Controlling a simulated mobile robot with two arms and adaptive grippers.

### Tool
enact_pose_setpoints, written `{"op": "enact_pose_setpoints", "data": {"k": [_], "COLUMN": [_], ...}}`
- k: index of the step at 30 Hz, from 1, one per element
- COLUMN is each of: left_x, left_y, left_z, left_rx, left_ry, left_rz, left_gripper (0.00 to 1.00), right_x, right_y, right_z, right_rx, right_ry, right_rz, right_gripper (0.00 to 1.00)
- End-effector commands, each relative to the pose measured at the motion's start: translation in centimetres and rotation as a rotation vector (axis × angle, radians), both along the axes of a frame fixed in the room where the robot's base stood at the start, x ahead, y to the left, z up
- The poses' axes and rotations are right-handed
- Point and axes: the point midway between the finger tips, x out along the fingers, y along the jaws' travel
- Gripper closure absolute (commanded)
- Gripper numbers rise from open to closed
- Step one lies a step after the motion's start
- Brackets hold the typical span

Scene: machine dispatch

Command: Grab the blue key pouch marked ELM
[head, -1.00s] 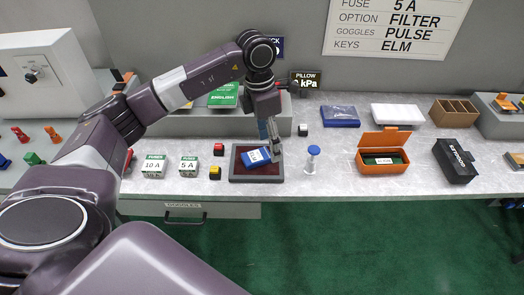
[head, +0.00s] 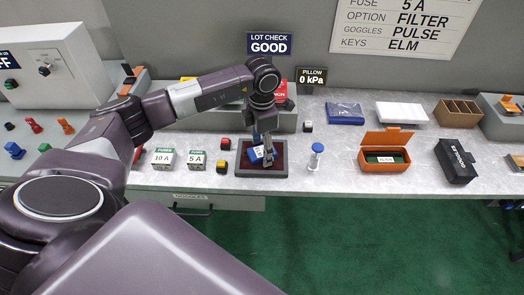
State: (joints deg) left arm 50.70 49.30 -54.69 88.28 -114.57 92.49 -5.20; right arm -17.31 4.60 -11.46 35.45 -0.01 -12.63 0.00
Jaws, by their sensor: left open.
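A small blue pouch (head: 257,153) with a white label lies in a dark-rimmed tray with a dark red floor (head: 280,171). Its label is too small to read and partly covered. My left gripper (head: 267,162) is open and points down over the tray, at the pouch's right part. Its fingers hide some of the pouch, and I cannot tell whether they touch it. The board (head: 401,26) on the wall lists ELM beside KEYS. My right gripper is not in view.
A blue-topped white post (head: 316,157) stands right of the tray. Red and yellow button blocks (head: 224,168) and fuse boxes (head: 162,157) stand left. An open orange box (head: 384,165) and a black case (head: 456,161) are farther right. A grey raised block is behind.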

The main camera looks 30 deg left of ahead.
Motion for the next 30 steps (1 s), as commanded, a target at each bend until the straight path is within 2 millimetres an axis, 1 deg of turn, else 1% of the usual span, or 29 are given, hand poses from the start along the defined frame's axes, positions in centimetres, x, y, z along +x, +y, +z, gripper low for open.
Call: {"op": "enact_pose_setpoints", "data": {"k": [2, 14, 23, 26, 30], "left_x": [0.0, 0.0, 0.1, 0.1, 0.2], "left_y": [0.0, 0.0, 0.0, 0.0, 0.0], "left_z": [0.0, 0.0, 0.2, 0.7, 2.4], "left_rx": [0.0, -0.001, -0.001, -0.002, -0.002], "left_ry": [0.0, 0.0, -0.002, -0.003, -0.006], "left_rz": [0.0, 0.0, 0.0, 0.001, 0.0], "left_gripper": [0.4, 0.84, 0.85, 0.85, 0.85], "right_x": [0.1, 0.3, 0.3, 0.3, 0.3], "right_y": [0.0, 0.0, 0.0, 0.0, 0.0], "right_z": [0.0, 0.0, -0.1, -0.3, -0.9], "right_rx": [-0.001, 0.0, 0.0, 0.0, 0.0], "right_ry": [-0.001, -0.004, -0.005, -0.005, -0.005], "right_rz": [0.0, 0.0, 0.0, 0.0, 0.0], "right_gripper": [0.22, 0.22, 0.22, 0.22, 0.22]}}
